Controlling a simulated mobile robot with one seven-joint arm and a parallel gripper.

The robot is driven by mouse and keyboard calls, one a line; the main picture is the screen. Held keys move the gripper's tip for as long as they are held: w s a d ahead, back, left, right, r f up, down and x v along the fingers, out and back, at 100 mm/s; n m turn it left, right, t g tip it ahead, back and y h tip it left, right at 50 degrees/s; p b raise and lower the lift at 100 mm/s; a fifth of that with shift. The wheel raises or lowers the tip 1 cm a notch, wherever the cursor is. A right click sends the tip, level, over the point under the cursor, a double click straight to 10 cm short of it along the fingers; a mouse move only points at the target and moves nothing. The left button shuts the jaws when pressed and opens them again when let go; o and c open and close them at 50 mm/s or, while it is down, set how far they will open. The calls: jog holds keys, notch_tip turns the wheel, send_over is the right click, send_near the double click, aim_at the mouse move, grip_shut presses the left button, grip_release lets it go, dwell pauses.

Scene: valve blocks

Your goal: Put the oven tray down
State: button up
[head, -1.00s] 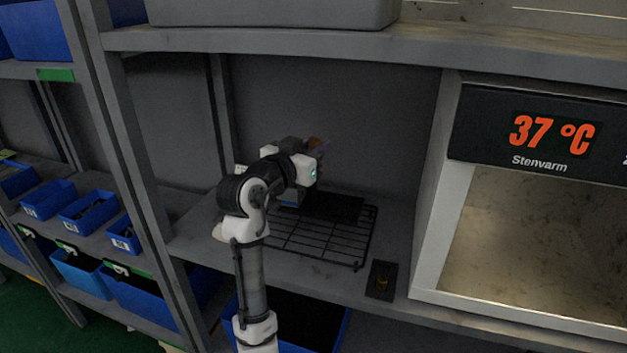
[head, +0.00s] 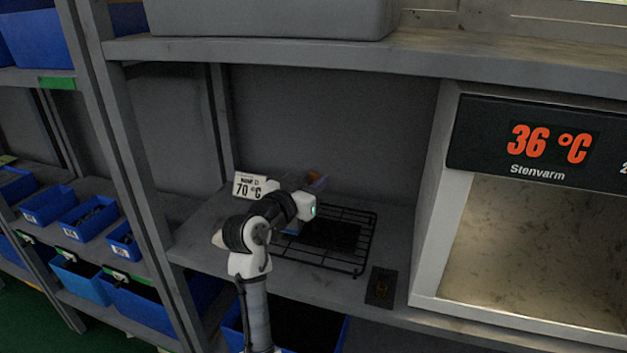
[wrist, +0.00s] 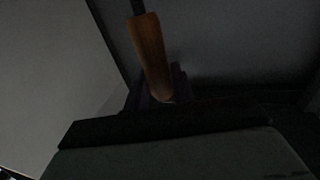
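My gripper (head: 319,184) is low over the wire rack on the shelf, seen from behind. A brown wooden handle (wrist: 152,55) shows in the wrist view, rising from between my dark fingers. Its orange-brown end also shows in the head view. I take it for the oven tray's handle, with my gripper shut on it. A dark flat patch (head: 332,234) lies at the rack, below and right of my gripper. It looks like the tray, but I cannot tell whether it touches the rack. My wrist hides part of it, and the wrist view is very dark.
The black wire rack (head: 362,243) sits on the grey shelf (head: 285,281). A "70 °C" sign (head: 249,186) stands behind my arm. A small black plate (head: 381,287) lies right of the rack. The lit oven (head: 540,250), display reading 36 °C, is at right. A shelf board (head: 300,48) is overhead.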

jog(key=o, duration=0.4)
jog(key=shift+r, duration=0.1)
jog(key=shift+r+p, duration=0.25)
jog(key=shift+p, duration=0.05)
jog(key=b+v, duration=0.3)
jog(key=v, duration=0.9)
jog(key=shift+f, duration=0.2)
